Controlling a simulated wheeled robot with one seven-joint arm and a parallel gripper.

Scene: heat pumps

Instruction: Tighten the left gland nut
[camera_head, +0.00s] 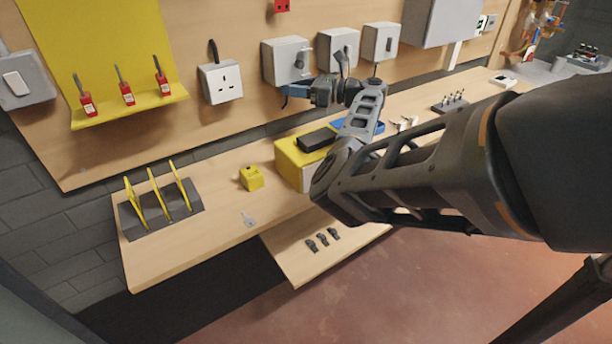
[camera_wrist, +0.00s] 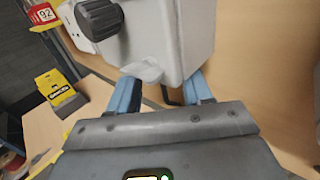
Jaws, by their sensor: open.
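The left grey box (camera_head: 285,62) hangs on the wooden wall board. In the wrist view the box (camera_wrist: 185,30) fills the top middle, with a dark round knob (camera_wrist: 100,25) on its front. A pale, faceted gland nut (camera_wrist: 142,73) shows at the box's lower edge. My gripper (camera_head: 286,95) is just below the left box in the head view. In the wrist view its blue fingers (camera_wrist: 160,92) stand apart under the box, with the nut just beyond and between them, nearer the left finger. I cannot tell whether a finger touches it. The nut is too small to make out in the head view.
More grey boxes (camera_head: 380,42) hang to the right, and a white socket (camera_head: 221,82) to the left. On the bench (camera_head: 215,222) below are a yellow block (camera_head: 251,178), a yellow case (camera_head: 288,160) and a dark rack (camera_head: 160,207). The bench front is partly clear.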

